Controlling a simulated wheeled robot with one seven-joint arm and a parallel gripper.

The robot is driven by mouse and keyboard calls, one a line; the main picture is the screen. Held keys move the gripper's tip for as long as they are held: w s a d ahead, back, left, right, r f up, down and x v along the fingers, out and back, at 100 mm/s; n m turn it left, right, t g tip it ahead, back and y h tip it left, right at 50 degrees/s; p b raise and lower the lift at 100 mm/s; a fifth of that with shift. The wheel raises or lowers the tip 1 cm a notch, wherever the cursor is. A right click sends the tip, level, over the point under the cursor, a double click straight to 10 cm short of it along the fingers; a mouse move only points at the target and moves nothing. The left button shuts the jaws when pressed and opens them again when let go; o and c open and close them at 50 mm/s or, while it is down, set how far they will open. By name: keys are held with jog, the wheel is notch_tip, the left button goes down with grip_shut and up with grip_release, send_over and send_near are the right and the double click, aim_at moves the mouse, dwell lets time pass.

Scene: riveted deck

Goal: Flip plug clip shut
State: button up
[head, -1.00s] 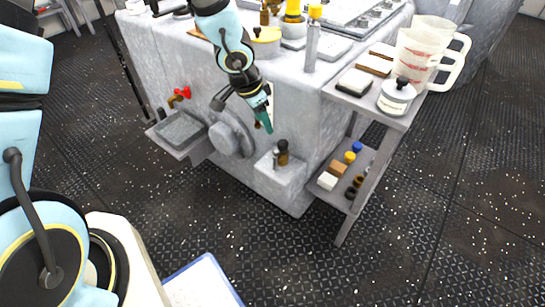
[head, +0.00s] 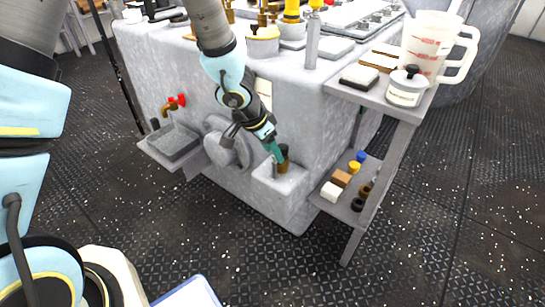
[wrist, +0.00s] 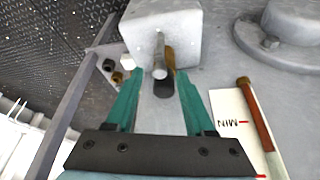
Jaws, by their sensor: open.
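A small ledge block (head: 287,184) sticks out low on the grey machine's side. A dark and brown plug (head: 284,154) stands on it, with a thin grey metal piece beside it that may be the clip. My gripper (head: 277,158) is at the plug, pointing down, and partly covers it. In the wrist view the gripper (wrist: 160,75) is open, its teal fingers either side of the plug (wrist: 164,88) and the grey metal piece (wrist: 160,52), which lies along the plug. The block (wrist: 183,27) is just beyond the fingertips. I cannot tell whether a finger touches anything.
A round cover (head: 225,148) and a basin (head: 174,143) under a red tap (head: 176,101) are left of the block. A shelf stand (head: 384,105) with jugs and small parts is at the right. A MIN gauge strip (wrist: 238,118) lies right of the fingers.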

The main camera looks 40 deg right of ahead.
jog(key=shift+d+f, duration=0.15)
jog(key=shift+f, duration=0.1)
grip_shut()
dwell(0.3)
